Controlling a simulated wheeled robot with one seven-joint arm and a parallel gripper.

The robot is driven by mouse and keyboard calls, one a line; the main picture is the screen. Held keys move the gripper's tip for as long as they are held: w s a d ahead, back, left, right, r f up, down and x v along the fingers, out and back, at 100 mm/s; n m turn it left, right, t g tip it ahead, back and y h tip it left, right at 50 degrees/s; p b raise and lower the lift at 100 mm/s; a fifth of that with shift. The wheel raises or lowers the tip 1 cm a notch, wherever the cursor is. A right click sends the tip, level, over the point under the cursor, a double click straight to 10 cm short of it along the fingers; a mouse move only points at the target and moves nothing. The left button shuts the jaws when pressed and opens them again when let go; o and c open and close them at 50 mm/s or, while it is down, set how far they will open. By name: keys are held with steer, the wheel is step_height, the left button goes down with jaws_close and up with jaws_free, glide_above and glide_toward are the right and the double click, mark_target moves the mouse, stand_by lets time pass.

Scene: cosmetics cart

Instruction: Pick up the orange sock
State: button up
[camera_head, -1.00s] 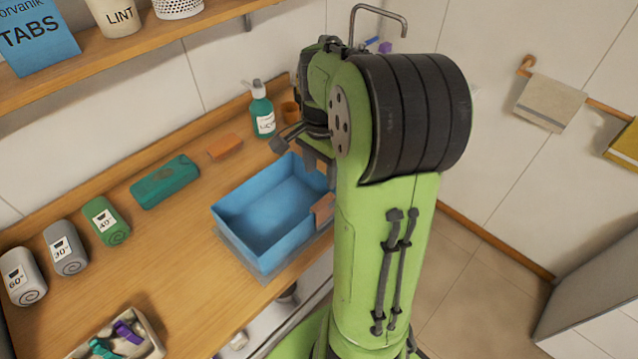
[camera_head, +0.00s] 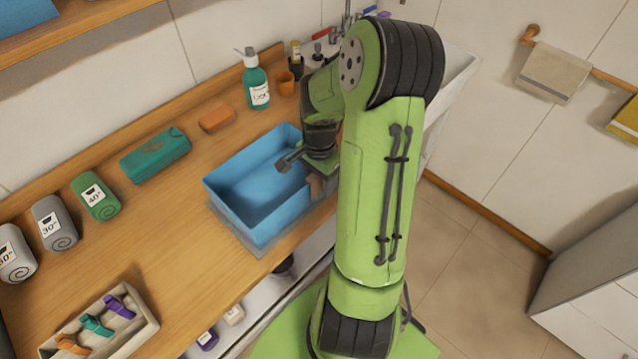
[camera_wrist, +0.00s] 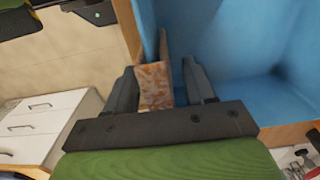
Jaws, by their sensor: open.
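The orange sock (camera_wrist: 155,85) appears as a mottled orange-and-white piece of cloth draped over the rim of the blue basin (camera_head: 235,208). In the wrist view it lies between the two fingers of my gripper (camera_wrist: 160,74), which are apart on either side of it. The fingers do not visibly press on it. In the head view, only a small part of the sock (camera_head: 316,186) shows at the basin's right rim, beside my arm.
The basin stands on a wooden counter (camera_head: 170,235). Behind it are a teal bottle (camera_head: 257,88), an orange bar (camera_head: 217,118) and an orange cup (camera_head: 285,83). A teal case (camera_head: 156,155), rolled towels (camera_head: 95,197) and a box of clips (camera_head: 145,330) stand left.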

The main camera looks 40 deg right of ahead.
jaws_close()
stand_by(0.3)
